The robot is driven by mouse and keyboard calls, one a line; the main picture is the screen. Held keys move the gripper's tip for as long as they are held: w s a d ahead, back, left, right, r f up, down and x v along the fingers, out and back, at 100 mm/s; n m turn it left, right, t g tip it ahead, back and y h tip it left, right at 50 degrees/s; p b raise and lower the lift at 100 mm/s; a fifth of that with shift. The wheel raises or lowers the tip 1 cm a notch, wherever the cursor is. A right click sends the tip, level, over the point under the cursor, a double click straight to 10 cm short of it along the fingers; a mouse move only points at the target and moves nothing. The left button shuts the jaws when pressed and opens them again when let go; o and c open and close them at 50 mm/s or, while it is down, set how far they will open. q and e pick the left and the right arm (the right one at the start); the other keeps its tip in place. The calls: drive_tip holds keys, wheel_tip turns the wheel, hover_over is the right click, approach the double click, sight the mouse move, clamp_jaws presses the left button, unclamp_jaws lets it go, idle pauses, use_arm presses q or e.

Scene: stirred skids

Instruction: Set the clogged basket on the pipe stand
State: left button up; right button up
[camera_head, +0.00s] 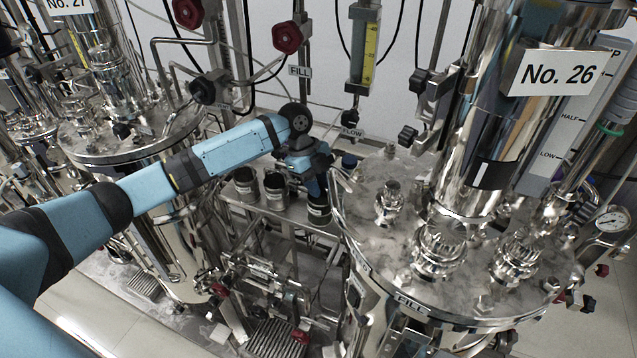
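My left arm reaches in from the left. Its gripper (317,188) points down between the two steel vessels, over a small metal cylinder with a dark rim (319,212). This cylinder may be the basket. Whether the fingers touch or hold it is too small to tell. Two similar open-topped cylinders, one at the left (245,184) and one nearer the gripper (275,192), stand upright on a steel pipe frame (262,215), which may be the pipe stand. I cannot tell which cylinder is clogged. My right gripper is not in view.
A large steel vessel (385,265) marked No. 26 fills the right, close beside my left gripper. Another vessel (130,150) stands at the left, under my forearm. Red-knobbed valves (287,38) and pipes rise behind. The gap between vessels is narrow.

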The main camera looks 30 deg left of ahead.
use_arm(q)
drive_tip(key=shift+o, duration=0.4)
drive_tip(key=shift+r, duration=0.15)
drive_tip(key=b+v, duration=0.1)
drive_tip(key=v, duration=0.6)
drive_tip(key=shift+r, duration=0.2)
drive_tip(key=shift+a, duration=0.15)
